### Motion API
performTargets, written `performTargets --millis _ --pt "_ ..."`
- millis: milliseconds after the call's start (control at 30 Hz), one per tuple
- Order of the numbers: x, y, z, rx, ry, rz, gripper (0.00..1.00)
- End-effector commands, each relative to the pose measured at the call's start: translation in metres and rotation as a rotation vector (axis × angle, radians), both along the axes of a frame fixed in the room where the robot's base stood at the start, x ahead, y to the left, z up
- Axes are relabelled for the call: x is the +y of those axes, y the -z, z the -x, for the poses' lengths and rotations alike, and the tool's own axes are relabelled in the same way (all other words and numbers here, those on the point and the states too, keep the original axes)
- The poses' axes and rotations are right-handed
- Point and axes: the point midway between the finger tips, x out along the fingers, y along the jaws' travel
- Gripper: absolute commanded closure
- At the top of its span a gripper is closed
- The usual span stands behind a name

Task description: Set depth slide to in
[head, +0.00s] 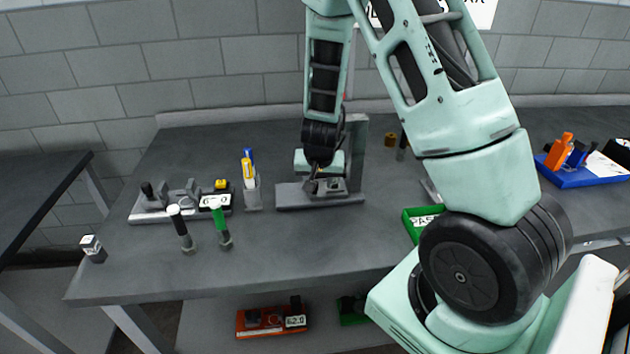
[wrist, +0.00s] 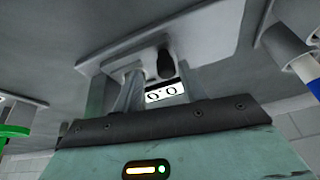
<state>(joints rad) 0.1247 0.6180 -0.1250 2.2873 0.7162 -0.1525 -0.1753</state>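My gripper (head: 316,186) points down over the grey fixture (head: 295,196), which stands near the middle of the bench with a tall upright plate (head: 356,145) behind it. In the wrist view, the underside of the grey fixture plate (wrist: 205,40) is close ahead of my gripper's fingers (wrist: 132,88). A dark rounded knob (wrist: 165,64) and a white label with two round marks (wrist: 165,92) are right beside the fingers. I cannot tell whether the fingers touch the knob, or which part is the depth slide. The finger gap is not clear.
A green tray (head: 411,229) and blue tray (head: 575,180) are at right. The front middle is clear.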

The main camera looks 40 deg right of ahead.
Motion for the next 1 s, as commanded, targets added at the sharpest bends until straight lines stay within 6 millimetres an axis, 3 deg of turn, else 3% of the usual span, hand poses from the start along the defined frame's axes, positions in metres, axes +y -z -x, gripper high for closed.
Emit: performTargets --millis 367,1000 --pt "0.005 -0.010 0.001 -0.003 -0.007 0.000 0.59" --pt "0.036 -0.133 0.040 -0.002 -0.008 -0.001 0.59"
